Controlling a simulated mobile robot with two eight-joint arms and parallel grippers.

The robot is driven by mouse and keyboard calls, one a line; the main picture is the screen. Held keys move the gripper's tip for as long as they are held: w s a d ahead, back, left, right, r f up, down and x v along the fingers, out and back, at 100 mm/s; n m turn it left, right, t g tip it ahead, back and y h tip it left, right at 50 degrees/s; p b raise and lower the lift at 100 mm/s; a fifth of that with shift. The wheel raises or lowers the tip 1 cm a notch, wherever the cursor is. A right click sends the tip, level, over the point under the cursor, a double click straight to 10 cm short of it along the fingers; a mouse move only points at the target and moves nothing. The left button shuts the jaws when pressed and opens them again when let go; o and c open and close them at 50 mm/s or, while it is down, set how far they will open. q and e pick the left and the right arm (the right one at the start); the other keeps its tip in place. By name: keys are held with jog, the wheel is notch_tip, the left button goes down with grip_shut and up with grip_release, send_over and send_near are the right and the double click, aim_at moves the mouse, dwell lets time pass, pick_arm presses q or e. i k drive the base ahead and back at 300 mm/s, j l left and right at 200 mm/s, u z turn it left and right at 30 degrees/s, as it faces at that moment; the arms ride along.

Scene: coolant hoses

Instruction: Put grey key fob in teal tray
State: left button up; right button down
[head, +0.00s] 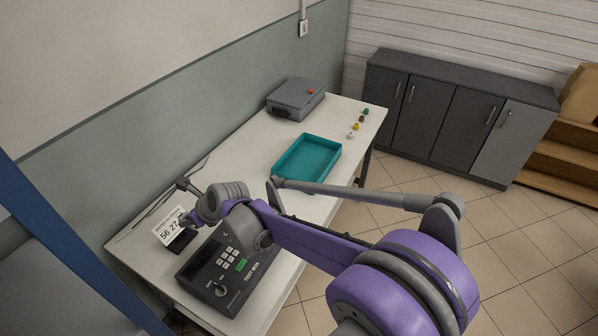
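The teal tray (307,158) lies on the white table, right of the middle, and looks empty; my arm passes just in front of its near edge. I cannot make out a grey key fob; it may be hidden or too small to tell. My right gripper (187,203) is at the left part of the table, close to a small card with the digits 56 27 (168,229). Its fingers look spread apart, with nothing clearly between them. My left gripper is not in view.
A dark test box (228,266) with keypad and knob stands at the table's near end. Several small coloured pieces (356,127) line the right edge. A dark cabinet (440,115) stands beyond.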

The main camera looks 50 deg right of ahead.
aim_at(301, 173)
jog(key=k+l, duration=0.2)
jog(key=l, duration=0.15)
jog(key=k+l+u, duration=0.1)
jog(key=l, duration=0.55)
jog(key=k+l+u, duration=0.1)
jog(key=l, duration=0.2)
jog(key=k+l, duration=0.15)
jog(key=l, duration=0.15)
jog(key=i+l+u, duration=0.1)
jog(key=i+l, duration=0.25)
jog(key=i+l+u, duration=0.1)
jog(key=i+l, duration=0.2)
jog(key=l, duration=0.2)
